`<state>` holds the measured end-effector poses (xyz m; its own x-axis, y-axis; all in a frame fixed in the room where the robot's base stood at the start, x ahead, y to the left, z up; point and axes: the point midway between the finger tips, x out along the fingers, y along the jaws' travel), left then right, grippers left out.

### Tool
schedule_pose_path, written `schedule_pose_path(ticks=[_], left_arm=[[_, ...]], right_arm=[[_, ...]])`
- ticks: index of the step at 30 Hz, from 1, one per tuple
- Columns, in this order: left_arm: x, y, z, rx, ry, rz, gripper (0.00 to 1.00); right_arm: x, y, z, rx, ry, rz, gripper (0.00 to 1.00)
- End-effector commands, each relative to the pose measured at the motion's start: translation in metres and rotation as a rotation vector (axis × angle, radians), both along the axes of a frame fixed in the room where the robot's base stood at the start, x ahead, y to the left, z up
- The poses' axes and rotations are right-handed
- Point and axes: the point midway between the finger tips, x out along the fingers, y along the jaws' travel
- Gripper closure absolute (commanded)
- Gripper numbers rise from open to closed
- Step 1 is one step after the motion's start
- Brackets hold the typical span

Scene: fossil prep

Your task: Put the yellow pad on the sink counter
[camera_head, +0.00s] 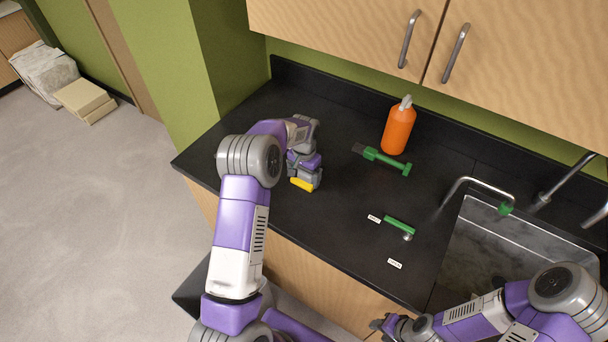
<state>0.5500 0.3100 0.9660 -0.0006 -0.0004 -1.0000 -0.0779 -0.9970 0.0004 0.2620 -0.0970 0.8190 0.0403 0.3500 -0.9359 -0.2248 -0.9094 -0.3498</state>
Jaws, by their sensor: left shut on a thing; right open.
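The yellow pad (302,185) is in the jaws of my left gripper (305,180), over the left part of the black sink counter (330,222). The gripper is shut on the pad and hides part of it. I cannot tell whether the pad touches the counter top. My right gripper (382,325) is low in the picture, near the counter's front edge, left of the sink. It is open and empty.
An orange bottle (398,128) and a green-handled brush (382,159) are at the back. A small green-handled tool (399,225) and white labels (395,263) lie nearer. The sink (500,247) with a faucet (476,180) is right. Cabinets (350,30) overhang the back.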

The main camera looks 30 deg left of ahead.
Motion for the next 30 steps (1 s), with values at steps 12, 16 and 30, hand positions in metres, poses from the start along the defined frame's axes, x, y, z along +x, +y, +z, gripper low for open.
schedule_pose_path(ticks=[12, 16, 30], left_arm=[[0.0, 0.0, -0.003, 0.0, 0.0, 0.0, 0.0], [0.0, 0.0, -0.003, 0.0, 0.0, 0.0, 0.0], [0.001, 0.0, 0.065, 0.001, -0.005, -0.001, 0.0]], right_arm=[[0.0, 0.0, -0.002, 0.0, 0.0, 0.0, 0.57], [0.0, 0.0, -0.002, 0.0, 0.0, 0.0, 0.57], [0.0, 0.0, 0.002, 0.0, 0.0, 0.0, 0.57]])
